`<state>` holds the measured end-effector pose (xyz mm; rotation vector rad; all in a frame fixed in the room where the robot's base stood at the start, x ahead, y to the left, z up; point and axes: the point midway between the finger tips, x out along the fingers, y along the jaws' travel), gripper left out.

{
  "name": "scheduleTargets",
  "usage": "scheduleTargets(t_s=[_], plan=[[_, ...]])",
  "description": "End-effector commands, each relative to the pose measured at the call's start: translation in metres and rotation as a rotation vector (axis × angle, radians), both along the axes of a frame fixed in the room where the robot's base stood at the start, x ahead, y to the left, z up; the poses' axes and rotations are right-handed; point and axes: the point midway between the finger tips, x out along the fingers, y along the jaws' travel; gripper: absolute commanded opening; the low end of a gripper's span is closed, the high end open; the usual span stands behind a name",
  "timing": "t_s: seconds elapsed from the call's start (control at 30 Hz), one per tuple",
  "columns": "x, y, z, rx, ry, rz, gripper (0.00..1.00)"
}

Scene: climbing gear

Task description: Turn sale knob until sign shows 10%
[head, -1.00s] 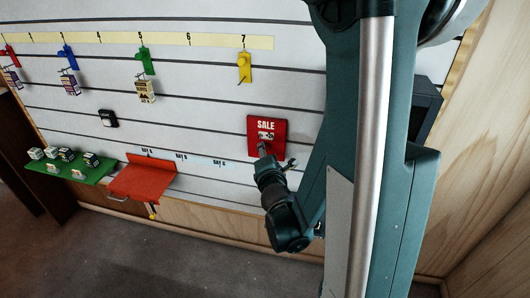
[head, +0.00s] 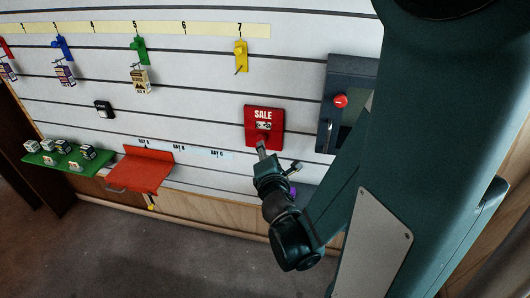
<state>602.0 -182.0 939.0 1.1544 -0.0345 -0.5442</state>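The red sale sign (head: 264,117) hangs on the slatted wall, right of centre in the head view. It reads SALE, with a small display below the word that is too small to read. My gripper (head: 262,148) is at the sign's lower edge, with its fingertips close to or touching it. I cannot tell whether the fingers are open or shut. The sale knob is not clearly seen; my gripper may cover it.
A dark box with a red button (head: 340,101) is on the wall right of the sign, beside my arm. A yellow hook (head: 241,55) hangs above the sign. A red shelf (head: 137,175) and a green shelf (head: 60,160) with several small boxes stick out at left.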

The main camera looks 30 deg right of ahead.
Motion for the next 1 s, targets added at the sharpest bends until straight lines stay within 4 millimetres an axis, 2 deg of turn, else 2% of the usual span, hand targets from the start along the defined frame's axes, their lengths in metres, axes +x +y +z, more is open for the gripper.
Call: scheduleTargets(t_s=[0.47, 0.63, 0.77, 1.0], plan=[[-0.002, 0.001, 0.000, -0.001, 0.002, 0.000, 0.35], [0.004, 0.001, 0.000, -0.041, 0.038, -0.001, 0.35], [0.015, 0.000, -0.002, -0.128, 0.121, -0.002, 0.35], [0.041, 0.000, -0.005, -0.392, 0.369, -0.005, 0.35]])
